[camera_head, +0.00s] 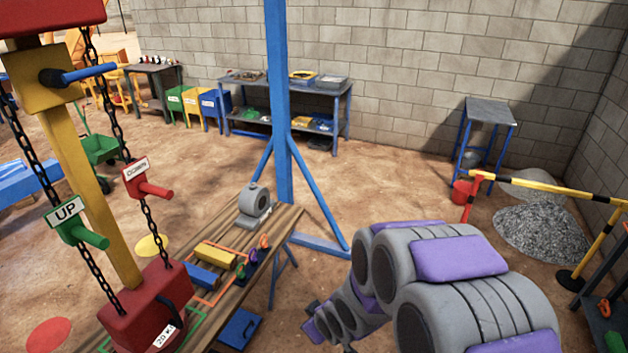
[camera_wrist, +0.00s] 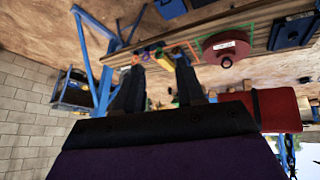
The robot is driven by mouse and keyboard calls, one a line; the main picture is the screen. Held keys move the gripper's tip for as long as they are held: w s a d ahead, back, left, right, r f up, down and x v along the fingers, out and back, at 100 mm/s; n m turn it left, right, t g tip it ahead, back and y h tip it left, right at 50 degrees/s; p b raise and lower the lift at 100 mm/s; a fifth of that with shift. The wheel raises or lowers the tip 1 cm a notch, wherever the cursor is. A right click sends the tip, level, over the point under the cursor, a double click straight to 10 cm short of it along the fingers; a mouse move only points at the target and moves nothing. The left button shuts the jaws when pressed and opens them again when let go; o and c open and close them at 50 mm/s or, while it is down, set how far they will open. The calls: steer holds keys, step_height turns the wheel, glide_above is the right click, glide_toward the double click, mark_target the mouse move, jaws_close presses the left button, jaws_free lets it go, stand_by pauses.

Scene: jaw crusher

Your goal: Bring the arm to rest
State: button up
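My arm, grey with purple panels, reaches from the lower right of the head view, to the right of the wooden bench (camera_head: 286,222). Its far end is low in the picture, and the fingers cannot be made out clearly there. In the wrist view my gripper (camera_wrist: 158,80) shows two dark fingers set apart, with nothing between them. That view appears upside down, with the bench (camera_wrist: 190,42) and its small coloured items beyond the fingertips. A red block-like thing (camera_wrist: 278,106) shows right beside the gripper body; I cannot tell whether they touch.
A blue post (camera_head: 278,110) with slanted braces stands behind the bench. A yellow-black barrier (camera_head: 530,184) and gravel (camera_head: 545,232) are at right. Open ground lies behind.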

steer(key=s+d+r+m+g+h+b, duration=0.25)
steer(key=s+d, duration=0.25)
steer(key=d, duration=0.3)
steer(key=s+d+r+m+g+b, duration=0.1)
steer(key=s+d+r+m, duration=0.1)
steer(key=s, duration=0.6)
steer(key=s+d+r+m+g+b, duration=0.1)
steer(key=s+d+r+m+g, duration=0.1)
steer(key=s, duration=0.7)
steer(key=s+d+r+m+g+b, duration=0.2)
steer(key=s+r+m, duration=0.1)
steer(key=s, duration=0.5)
steer(key=shift+s+r+h, duration=0.15)
steer(key=shift+r+h, duration=0.2)
steer(key=shift+r, duration=0.05)
